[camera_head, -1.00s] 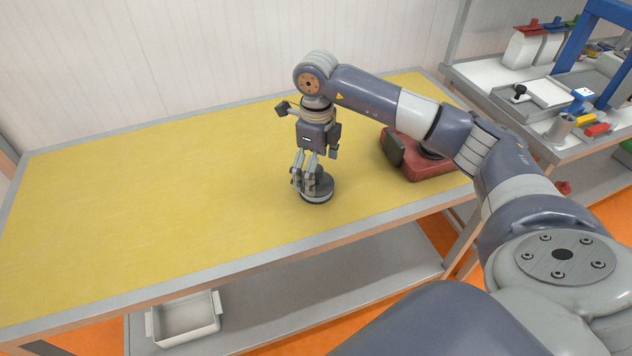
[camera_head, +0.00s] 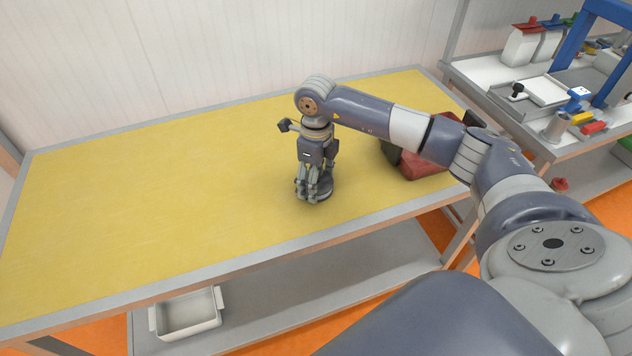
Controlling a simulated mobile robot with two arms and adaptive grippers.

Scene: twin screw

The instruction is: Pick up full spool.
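A dark, round spool (camera_head: 326,188) with a lighter rim stands on the yellow-topped table (camera_head: 150,200), near its front edge. My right gripper (camera_head: 310,194) points straight down at the spool, with its fingertips low beside it and in front of it. The fingers hide much of the spool. I cannot tell whether they touch it or whether they are closed on it. My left gripper is not in view.
A red device (camera_head: 425,168) with a dark part stands right of the spool, partly behind my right arm. The table's left half is clear. A white bin (camera_head: 187,314) sits on the shelf below. Another bench (camera_head: 560,135) with tools and containers stands at right.

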